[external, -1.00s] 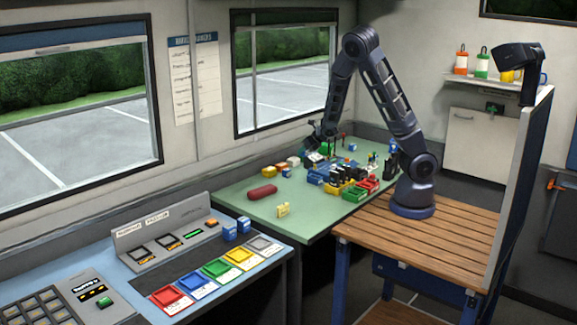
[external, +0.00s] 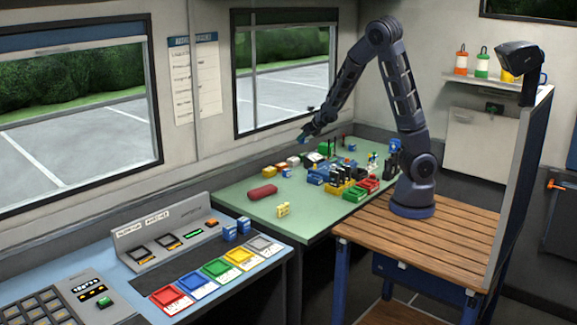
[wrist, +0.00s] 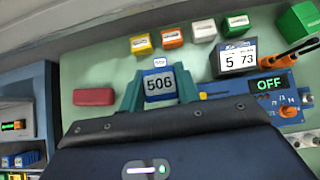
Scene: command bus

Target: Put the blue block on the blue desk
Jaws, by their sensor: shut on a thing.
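My gripper (wrist: 160,92) is shut on a blue block (wrist: 160,82) with a pale face marked 506, held between the teal fingers in the wrist view. In the external view my gripper (external: 304,136) hangs above the far-left part of the green table; the block is too small there to make out clearly. The blue desk (external: 92,256) is at the lower left of the external view, apart from my gripper. Its edge also shows at the left of the wrist view (wrist: 48,110).
Two blue blocks (external: 236,230) stand on the desk near a row of coloured trays (external: 218,269) and a sloped console (external: 160,236). The green table (external: 245,212) holds a red block (external: 262,192), a yellow block (external: 283,210) and a crowded cluster. The desk's back-left strip is bare.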

